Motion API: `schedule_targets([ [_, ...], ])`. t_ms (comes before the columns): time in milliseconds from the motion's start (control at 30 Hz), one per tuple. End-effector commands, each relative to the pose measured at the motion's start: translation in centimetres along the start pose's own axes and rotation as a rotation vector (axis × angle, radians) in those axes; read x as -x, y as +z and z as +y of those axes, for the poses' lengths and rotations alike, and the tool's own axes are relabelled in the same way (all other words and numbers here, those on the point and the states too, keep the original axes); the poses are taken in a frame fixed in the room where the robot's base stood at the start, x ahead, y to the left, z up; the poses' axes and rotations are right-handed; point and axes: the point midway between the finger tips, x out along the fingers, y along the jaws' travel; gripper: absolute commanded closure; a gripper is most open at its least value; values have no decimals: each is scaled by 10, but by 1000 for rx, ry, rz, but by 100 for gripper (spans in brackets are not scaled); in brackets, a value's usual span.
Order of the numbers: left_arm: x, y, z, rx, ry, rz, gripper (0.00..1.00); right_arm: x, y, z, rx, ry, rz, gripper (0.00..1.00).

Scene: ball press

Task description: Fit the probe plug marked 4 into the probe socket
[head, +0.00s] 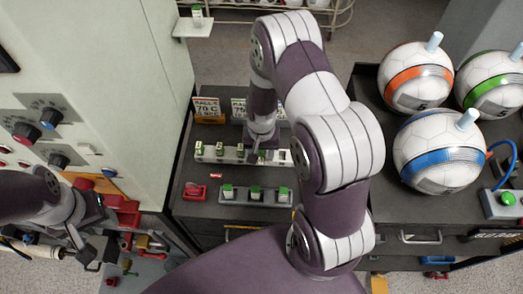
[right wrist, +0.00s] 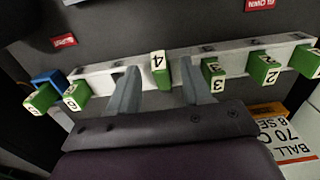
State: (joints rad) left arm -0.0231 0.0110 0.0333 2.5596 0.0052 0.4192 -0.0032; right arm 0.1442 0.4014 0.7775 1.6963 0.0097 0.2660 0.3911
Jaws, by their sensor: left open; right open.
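In the right wrist view the green plug with a white face marked 4 (right wrist: 160,68) stands in a white rack (right wrist: 100,70). My right gripper (right wrist: 158,66) is open, with one finger on each side of this plug and visible gaps. In the head view my right gripper (head: 262,150) is over the back rack (head: 232,154), partly hidden by my arm. Green plugs marked 3 (right wrist: 213,76), 2 (right wrist: 264,70) and 6 (right wrist: 75,96) show in the wrist view. My left gripper (head: 88,256) is open at the lower left. I cannot identify the probe socket.
A front rack (head: 240,198) holds several green-topped pieces, beside a red part (head: 195,191). A ball with a blue band (head: 438,152) and others sit at the right, near a box with a green button (head: 506,198). A control panel (head: 100,60) stands at the left.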

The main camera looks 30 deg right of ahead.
Motion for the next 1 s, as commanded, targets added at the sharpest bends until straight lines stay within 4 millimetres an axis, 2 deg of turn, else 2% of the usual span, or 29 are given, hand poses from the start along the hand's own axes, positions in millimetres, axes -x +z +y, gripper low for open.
schedule_targets([
  [200,0,0,0,0,0,-1,51,-2,0,0,0,0,0,51],
  [333,0,0,0,0,0,-1,51,-2,0,0,0,0,1,93],
  [367,0,0,0,0,0,-1,51,-2,0,0,0,0,1,100],
  [767,-3,1,0,0,0,0,51,3,-2,-1,0,-2,6,100],
  [867,-8,1,0,0,0,0,51,14,-2,-1,0,-3,6,100],
  [1000,-17,2,0,0,0,0,51,38,-2,-1,1,-3,8,100],
])
